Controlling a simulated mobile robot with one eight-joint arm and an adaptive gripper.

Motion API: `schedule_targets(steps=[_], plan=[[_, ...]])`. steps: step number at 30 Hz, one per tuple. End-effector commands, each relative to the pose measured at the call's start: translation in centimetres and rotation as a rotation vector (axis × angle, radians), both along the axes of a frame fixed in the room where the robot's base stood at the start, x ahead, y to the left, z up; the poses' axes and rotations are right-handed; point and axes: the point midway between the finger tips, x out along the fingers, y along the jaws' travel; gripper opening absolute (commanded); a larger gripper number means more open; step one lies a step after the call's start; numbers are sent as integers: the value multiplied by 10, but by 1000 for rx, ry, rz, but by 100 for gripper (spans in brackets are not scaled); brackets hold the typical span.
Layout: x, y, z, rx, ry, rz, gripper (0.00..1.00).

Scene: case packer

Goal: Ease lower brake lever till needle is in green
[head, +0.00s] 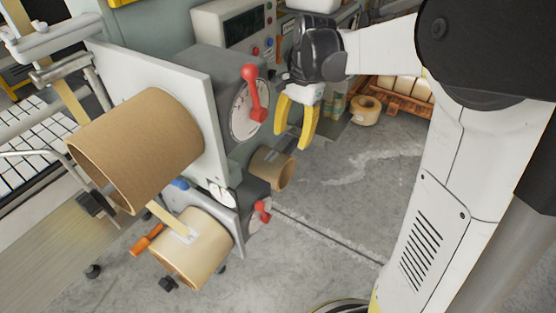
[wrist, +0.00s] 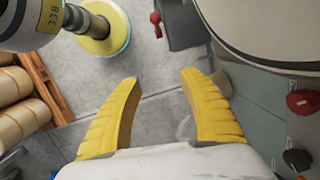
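The lower brake lever (head: 262,212) is small and red, on a grey box low on the machine; its needle cannot be read from here. It also shows in the wrist view as a small red lever (wrist: 156,22) at the top. A small white gauge (head: 221,194) sits just left of it, too small to read its needle or any green band. The larger upper red lever (head: 252,90) stands over a round dial plate (head: 240,120). My gripper (head: 292,140) has yellow fingers, open and empty, above and right of the lower lever and apart from it. Its fingers (wrist: 160,80) show spread in the wrist view.
A large brown roll (head: 135,145) and a smaller tan roll (head: 190,250) jut out left of the panel. An orange handle (head: 147,240) is beside the lower roll. A wooden pallet (head: 405,105) with rolls stands at the back. Open floor (head: 340,215) lies right of the lever.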

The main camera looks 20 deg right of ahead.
Motion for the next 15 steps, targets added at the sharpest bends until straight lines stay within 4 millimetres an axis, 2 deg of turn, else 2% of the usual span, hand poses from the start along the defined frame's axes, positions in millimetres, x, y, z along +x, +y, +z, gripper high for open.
schedule_targets(steps=[2,3,6,9,12,15], plan=[[-13,11,-5,-17,-52,61,49],[-21,30,-27,-19,-91,84,49],[-41,65,-64,-20,-180,118,49],[-58,87,-87,-17,-244,141,49],[-65,96,-98,-15,-274,148,49],[-62,99,-109,-14,-277,149,49]])
